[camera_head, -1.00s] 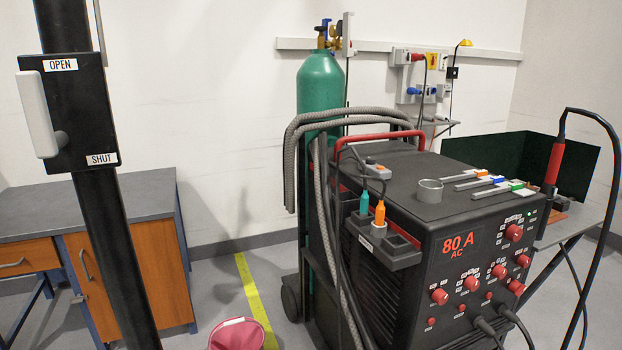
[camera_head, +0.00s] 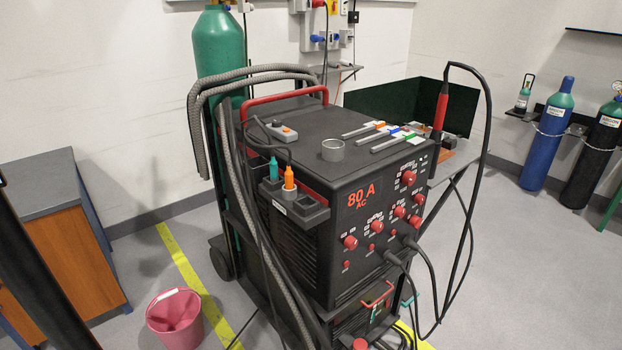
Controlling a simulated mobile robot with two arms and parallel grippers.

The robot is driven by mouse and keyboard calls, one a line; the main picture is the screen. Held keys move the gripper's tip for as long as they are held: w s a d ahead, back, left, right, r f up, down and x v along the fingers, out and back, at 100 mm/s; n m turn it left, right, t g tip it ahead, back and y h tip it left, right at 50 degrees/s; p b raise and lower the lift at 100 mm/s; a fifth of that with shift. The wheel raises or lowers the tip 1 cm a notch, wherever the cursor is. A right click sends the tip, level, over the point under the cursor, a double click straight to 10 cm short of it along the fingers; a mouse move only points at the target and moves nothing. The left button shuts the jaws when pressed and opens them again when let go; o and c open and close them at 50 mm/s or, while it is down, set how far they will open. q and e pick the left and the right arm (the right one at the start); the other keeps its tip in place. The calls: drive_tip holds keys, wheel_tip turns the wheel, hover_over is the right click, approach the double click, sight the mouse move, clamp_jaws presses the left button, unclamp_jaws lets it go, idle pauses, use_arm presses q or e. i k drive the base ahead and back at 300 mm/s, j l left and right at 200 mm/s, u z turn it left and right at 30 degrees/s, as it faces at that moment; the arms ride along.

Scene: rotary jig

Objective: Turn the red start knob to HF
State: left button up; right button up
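The black welding machine (camera_head: 290,243) stands on a cart in the middle of the head view. Its front panel shows a red "80 A AC" display (camera_head: 363,197). Several red knobs sit on the panel: one at the upper right (camera_head: 408,178), one at the lower left (camera_head: 350,242), one in the middle (camera_head: 377,226) and others to the right. The labels beside the knobs are too small to read, so I cannot tell which one is the start knob or where it points. Neither of my grippers shows.
A pink bucket (camera_head: 174,318) stands on the floor at the lower left. Hoses (camera_head: 226,170) hang along the machine's left side. A torch cable (camera_head: 487,130) loops down at its right. Floor is clear at the right, before the blue cylinder (camera_head: 546,135).

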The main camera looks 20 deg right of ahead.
sight(419, 198)
drive_tip(key=z, duration=1.25)
drive_tip(key=i+l+z, duration=0.35)
drive_tip(key=i, duration=0.2)
drive_tip(key=i+l+z, duration=0.35)
drive_tip(key=i, duration=0.2)
drive_tip(key=i+z, duration=0.35)
drive_tip(key=i, duration=0.25)
drive_tip(key=i+l+u, duration=0.1)
drive_tip(key=i+u, duration=0.15)
drive_tip(key=i, duration=0.2)
drive_tip(key=i+l+u, duration=0.2)
drive_tip(key=i, duration=0.3)
